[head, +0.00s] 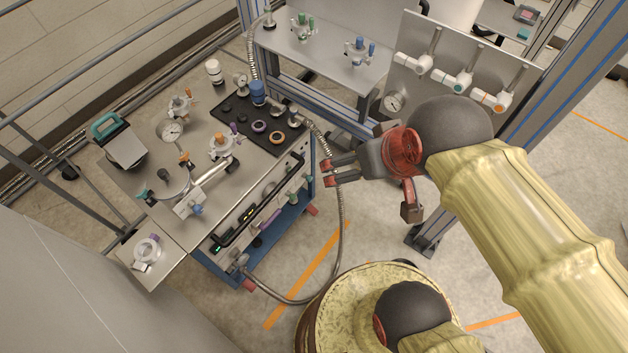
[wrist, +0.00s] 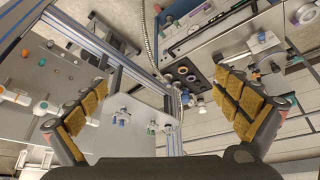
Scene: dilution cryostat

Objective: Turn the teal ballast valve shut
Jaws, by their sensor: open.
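A white valve with a teal collar (head: 460,85) is the middle one of three on the upright grey panel at upper right in the head view. Its long grey handle points up and to the right. In the wrist view a teal-ringed valve (wrist: 42,107) shows at the left, beyond the left finger. My gripper (head: 326,173) is open and empty, left of and below the panel, pointing left toward the bench and well apart from the valve. In the wrist view nothing is between the spread fingers (wrist: 162,82).
The panel also bears an orange-collared valve (head: 502,102), a plain white valve (head: 415,62) and a gauge (head: 394,103). A frame shelf (head: 325,52) stands left of it. A cluttered bench (head: 130,180) fills the left, with a hose (head: 338,225) hanging beside it.

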